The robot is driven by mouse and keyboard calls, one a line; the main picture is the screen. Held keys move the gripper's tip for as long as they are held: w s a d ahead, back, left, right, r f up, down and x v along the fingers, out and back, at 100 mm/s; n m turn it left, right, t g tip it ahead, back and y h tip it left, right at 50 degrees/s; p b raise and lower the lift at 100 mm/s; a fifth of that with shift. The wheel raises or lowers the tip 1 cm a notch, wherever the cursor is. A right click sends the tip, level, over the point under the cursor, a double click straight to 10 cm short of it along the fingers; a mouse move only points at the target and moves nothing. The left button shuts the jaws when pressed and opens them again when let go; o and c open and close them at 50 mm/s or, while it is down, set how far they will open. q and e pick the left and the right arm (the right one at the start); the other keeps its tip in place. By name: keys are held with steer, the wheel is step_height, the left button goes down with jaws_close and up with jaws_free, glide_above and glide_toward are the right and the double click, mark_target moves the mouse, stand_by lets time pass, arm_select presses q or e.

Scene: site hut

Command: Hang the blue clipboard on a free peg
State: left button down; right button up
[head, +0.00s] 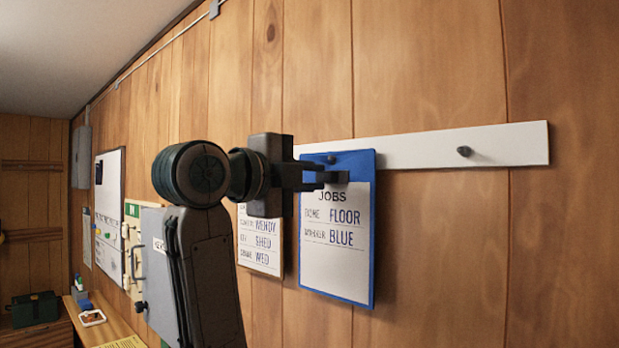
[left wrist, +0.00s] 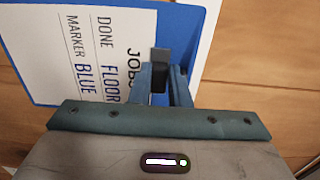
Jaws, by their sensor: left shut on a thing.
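The blue clipboard (head: 367,230) hangs upright in front of the white rail (head: 420,150), its sheet reading JOBS, FLOOR and BLUE. My left gripper (head: 325,177) is shut on the dark clip at its top edge. A dark round spot shows on its blue top; I cannot tell whether it is a hole or a peg tip. A bare peg (head: 464,151) sticks out of the rail to the right. In the left wrist view, the clipboard (left wrist: 100,8) lies sideways beyond my left gripper (left wrist: 162,80). My right gripper is out of view.
Another clipboard (head: 262,258) is on the wall to the left, its top hidden by my arm. A whiteboard (head: 110,200) and a grey box lie further left. A wooden bench (head: 112,328) stands at lower left.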

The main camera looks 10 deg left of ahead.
arm_select(q)
steer(key=c, duration=1.3)
jaws_free()
